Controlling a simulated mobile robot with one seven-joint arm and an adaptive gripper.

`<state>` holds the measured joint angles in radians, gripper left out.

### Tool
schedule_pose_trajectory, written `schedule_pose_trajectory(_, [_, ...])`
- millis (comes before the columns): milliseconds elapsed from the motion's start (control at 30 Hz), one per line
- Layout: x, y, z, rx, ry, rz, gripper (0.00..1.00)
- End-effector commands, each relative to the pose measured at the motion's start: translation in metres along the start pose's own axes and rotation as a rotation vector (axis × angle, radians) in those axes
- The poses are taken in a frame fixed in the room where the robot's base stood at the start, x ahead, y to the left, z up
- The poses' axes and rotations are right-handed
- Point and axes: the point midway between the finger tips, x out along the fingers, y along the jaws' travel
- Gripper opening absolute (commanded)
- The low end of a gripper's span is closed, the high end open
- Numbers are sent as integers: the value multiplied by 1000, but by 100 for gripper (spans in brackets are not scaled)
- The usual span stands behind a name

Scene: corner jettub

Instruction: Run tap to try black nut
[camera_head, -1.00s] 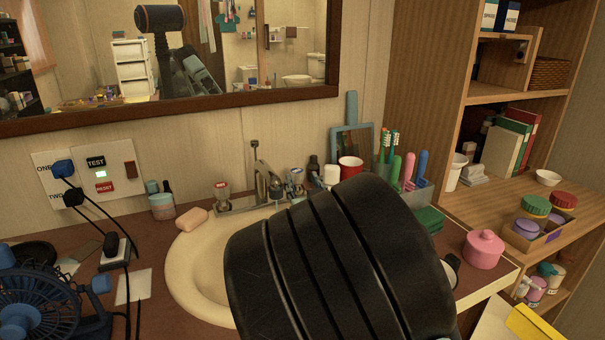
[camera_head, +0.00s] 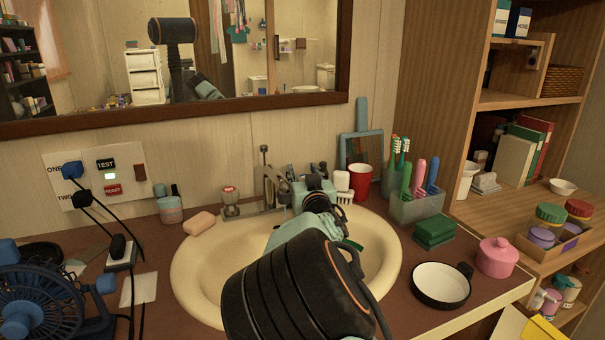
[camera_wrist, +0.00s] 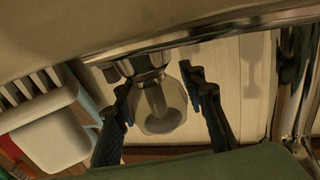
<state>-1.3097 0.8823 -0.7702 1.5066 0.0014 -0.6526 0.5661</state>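The chrome tap (camera_head: 268,190) stands at the back of the cream basin (camera_head: 190,275). Its left knob, with a red top (camera_head: 230,198), is in plain view. Its other knob, clear and faceted on a chrome stem, shows in the wrist view (camera_wrist: 160,105), between my two dark fingers. My gripper (camera_wrist: 162,112) is open around this knob, with a gap on each side. In the head view my gripper (camera_head: 312,190) is at the tap's right side and hides that knob. I see no running water. I cannot make out a black nut.
Soap (camera_head: 199,222) lies left of the basin. A red cup (camera_head: 361,181), a toothbrush holder (camera_head: 418,207), green sponges (camera_head: 434,232), a black-rimmed round dish (camera_head: 440,284) and a pink pot (camera_head: 497,257) stand to the right. A blue fan (camera_head: 35,300) and cables are at left.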

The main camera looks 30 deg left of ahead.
Motion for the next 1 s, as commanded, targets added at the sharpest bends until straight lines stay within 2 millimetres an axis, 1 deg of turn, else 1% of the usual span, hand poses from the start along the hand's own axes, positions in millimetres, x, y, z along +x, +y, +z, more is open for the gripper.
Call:
schedule_pose_trajectory(100, [4, 0, 0, 0, 0, 0, 37])
schedule_pose_trajectory(367, [4, 0, 0, 0, 0, 0, 37])
schedule_pose_trajectory(467, [4, 0, 0, 0, 0, 0, 29])
schedule_pose_trajectory(700, [4, 0, 0, 0, 0, 0, 2])
schedule_pose_trajectory(767, [4, 0, 0, 0, 0, 0, 0])
schedule_pose_trajectory(1000, [4, 0, 2, 1, -3, 0, 0])
